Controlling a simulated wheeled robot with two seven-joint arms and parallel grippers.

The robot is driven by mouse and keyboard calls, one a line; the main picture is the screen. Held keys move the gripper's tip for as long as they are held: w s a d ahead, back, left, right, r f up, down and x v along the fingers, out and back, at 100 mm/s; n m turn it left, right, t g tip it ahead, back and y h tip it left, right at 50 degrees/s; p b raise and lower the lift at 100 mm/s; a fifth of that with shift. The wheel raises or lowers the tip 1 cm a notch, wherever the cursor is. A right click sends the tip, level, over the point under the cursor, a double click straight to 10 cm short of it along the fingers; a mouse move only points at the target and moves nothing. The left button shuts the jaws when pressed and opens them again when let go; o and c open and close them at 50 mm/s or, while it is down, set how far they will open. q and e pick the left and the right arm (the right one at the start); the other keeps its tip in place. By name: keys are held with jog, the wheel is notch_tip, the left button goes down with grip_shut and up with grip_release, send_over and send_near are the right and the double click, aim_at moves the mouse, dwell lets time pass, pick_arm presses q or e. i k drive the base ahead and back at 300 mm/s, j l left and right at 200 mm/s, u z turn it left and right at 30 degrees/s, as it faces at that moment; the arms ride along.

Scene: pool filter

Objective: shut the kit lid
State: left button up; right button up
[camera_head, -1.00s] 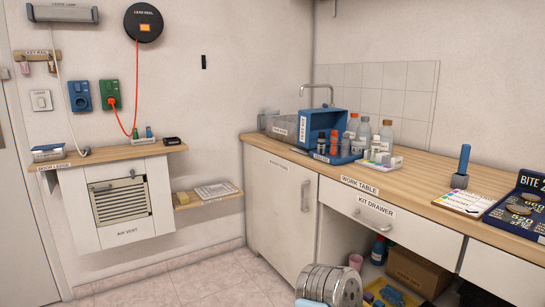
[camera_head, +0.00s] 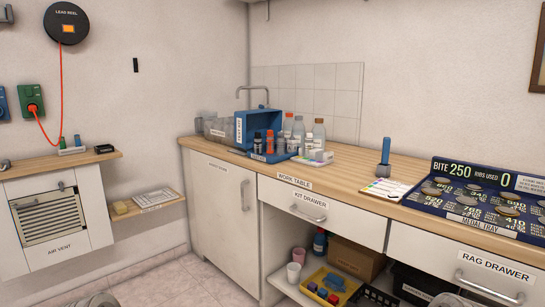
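The blue test kit (camera_head: 262,129) stands at the back left of the work table, near the sink. Its lid appears to be open, with the blue panel raised behind several small bottles (camera_head: 269,141) in its front part. The hinge line is too small to make out. Neither of my grippers is in view.
A blue-handled tool (camera_head: 384,158) and the medal tray (camera_head: 470,218) are farther right on the work table (camera_head: 345,172). The kit drawer (camera_head: 322,212) is shut.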

aim_at(248, 121)
jog(key=i+j+z, duration=0.15)
jog(key=z, duration=0.5)
jog(key=i+j+z, duration=0.15)
jog(key=j, duration=0.2)
jog(key=i+j+z, duration=0.2)
jog(key=j, duration=0.2)
jog(key=i+j+z, duration=0.15)
jog(key=j, duration=0.2)
jog(key=j+z, duration=0.15)
jog(key=j, duration=0.25)
jog(key=i+j, duration=0.15)
jog(key=j, duration=0.4)
jog(key=i+j, duration=0.1)
jog(key=j, duration=0.45)
jog(key=i+j, duration=0.1)
jog(key=j, duration=0.5)
jog(key=i+j+z, duration=0.1)
jog(key=j, duration=0.45)
jog(key=i+j, duration=0.15)
jog(key=j, duration=0.4)
jog(key=i+j, duration=0.1)
jog(key=j, duration=0.5)
